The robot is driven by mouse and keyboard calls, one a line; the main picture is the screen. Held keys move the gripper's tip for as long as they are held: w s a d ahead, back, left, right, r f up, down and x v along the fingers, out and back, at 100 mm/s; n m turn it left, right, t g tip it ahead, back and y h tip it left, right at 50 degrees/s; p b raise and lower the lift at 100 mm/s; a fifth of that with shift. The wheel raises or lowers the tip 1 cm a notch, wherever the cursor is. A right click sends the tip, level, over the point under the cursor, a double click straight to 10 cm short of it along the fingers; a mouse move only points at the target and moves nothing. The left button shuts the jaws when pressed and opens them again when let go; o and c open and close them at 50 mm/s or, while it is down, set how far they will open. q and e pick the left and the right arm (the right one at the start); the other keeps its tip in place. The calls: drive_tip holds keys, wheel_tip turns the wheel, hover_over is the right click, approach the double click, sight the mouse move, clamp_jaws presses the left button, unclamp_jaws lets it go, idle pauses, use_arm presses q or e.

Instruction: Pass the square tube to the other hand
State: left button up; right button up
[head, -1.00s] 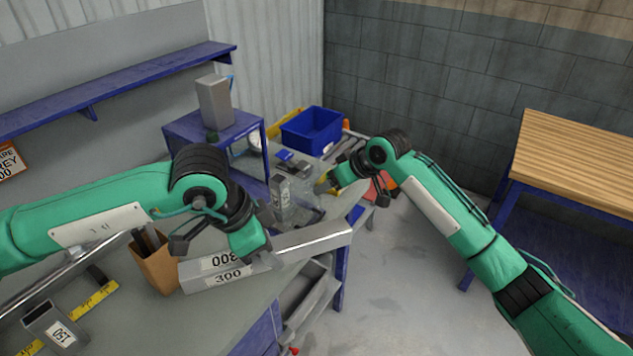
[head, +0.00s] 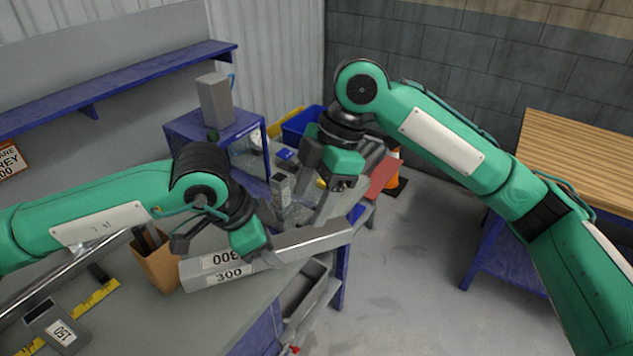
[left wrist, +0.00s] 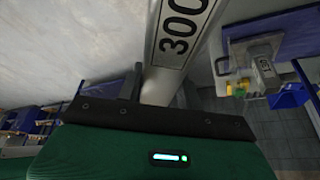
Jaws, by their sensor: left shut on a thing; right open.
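The square tube (head: 318,240) is a long grey metal bar with a "300" label.
A brown box (head: 158,265) with bars in it stands beside the tube's left end. A "150" block (head: 57,328) and a yellow tape (head: 97,298) lie at the front left. A small upright block (head: 281,188) stands behind the tube. A blue bin (head: 298,127) is farther back.

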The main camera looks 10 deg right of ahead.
sight(295, 235)
drive_tip(key=x, duration=0.9)
drive_tip(key=shift+a+f, duration=0.15)
drive_tip(key=shift+f, duration=0.1)
drive_tip(key=c, duration=1)
use_arm(q)
drive_tip(key=o, duration=0.8)
use_arm(e)
drive_tip(key=c, duration=0.3)
use_arm(q)
drive_tip(key=o, duration=0.5)
use_arm(e)
clamp_jaws()
